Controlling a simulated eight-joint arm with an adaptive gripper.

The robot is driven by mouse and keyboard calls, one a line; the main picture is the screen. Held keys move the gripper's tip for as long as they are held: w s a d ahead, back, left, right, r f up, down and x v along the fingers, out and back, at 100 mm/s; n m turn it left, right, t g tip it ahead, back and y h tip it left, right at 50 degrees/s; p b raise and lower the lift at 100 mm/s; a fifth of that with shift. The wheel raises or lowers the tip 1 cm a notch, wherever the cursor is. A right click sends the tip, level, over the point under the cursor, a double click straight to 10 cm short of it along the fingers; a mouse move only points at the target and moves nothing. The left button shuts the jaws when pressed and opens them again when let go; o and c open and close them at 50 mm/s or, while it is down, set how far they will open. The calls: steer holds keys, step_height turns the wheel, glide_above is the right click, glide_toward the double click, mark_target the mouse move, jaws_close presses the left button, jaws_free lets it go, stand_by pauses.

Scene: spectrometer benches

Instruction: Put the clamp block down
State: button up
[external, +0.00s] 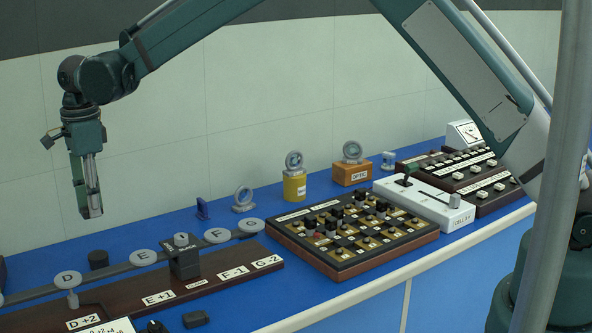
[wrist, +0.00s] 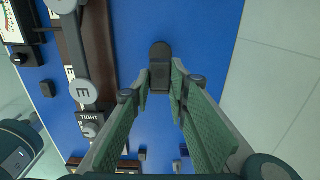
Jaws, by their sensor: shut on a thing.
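My gripper (external: 87,200) hangs fingers-down at the left, well above the blue bench. In the wrist view my gripper (wrist: 160,88) has its two green fingers drawn together at the tips. In the external view the block cannot be made out clearly against the fingers.
A wooden base with a grey lettered rail (external: 115,268) and an upright dark block marked TIGHT (external: 184,264) stands below. A black cylinder (external: 98,259) sits behind the rail. Lens rings and a switch board (external: 352,233) stand rightward. Open blue surface (wrist: 205,60) lies toward the wall.

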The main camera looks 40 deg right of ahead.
stand_by(0.4)
glide_above(100, 254)
steer(key=shift+f, duration=3.15)
steer(key=shift+f, duration=1.85)
steer(key=shift+f, duration=0.15)
steer(key=o, duration=0.9)
steer(key=shift+o, duration=0.2)
steer(key=shift+r, duration=0.2)
step_height(100, 254, up, 12)
steer(key=shift+f, duration=0.1)
